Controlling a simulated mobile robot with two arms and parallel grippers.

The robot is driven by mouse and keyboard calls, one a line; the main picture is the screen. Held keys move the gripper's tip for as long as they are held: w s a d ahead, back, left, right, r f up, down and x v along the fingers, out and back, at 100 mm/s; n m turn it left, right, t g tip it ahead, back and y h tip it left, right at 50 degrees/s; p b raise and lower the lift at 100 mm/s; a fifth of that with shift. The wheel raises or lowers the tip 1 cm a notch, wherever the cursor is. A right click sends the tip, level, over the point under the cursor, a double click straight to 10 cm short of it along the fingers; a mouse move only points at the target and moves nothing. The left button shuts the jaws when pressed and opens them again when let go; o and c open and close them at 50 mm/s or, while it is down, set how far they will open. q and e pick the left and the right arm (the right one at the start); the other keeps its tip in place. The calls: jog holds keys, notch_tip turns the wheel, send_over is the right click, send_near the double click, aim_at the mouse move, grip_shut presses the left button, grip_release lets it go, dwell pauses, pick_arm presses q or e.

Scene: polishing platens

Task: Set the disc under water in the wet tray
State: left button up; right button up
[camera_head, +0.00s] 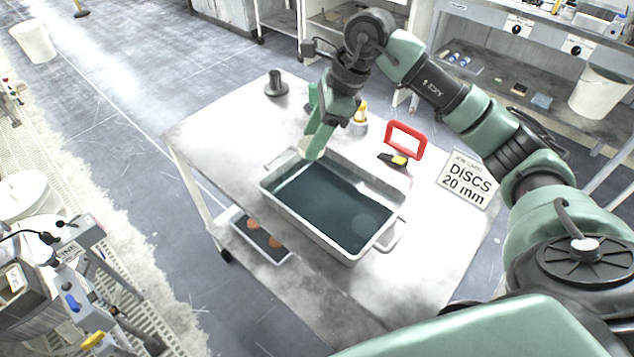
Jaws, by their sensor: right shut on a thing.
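The wet tray (377,247) is a pale metal tray with end handles, holding dark, still water, on the cart's top. My right gripper (313,148) comes down from above at the tray's far left end, its fingers shut on a small pale thing, seemingly the disc (308,153). Most of the disc is hidden by the green fingers. It appears above the water near the far rim; I cannot tell the exact height. My left gripper is out of view.
Behind the tray stand a yellow-capped bottle (359,115), a red frame (406,139), a black-and-yellow tool (394,159) and a dark cylinder (276,86). A job card (468,181) reads DISCS 20 mm. A lower tray (272,252) holds orange-brown pieces. The cart top's left side is clear.

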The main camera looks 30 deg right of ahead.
notch_tip(320, 180, down, 9)
jog(key=shift+f+p, duration=0.1)
jog(key=shift+p, duration=0.5)
notch_tip(320, 180, down, 4)
jog(key=shift+f+p, duration=0.25)
jog(key=shift+p, duration=0.1)
jog(key=shift+f, duration=0.25)
jog(key=o, duration=1.5)
jog(key=shift+c, duration=0.2)
jog(key=shift+r, duration=0.15)
jog(key=b+v, duration=0.2)
jog(key=v, duration=1)
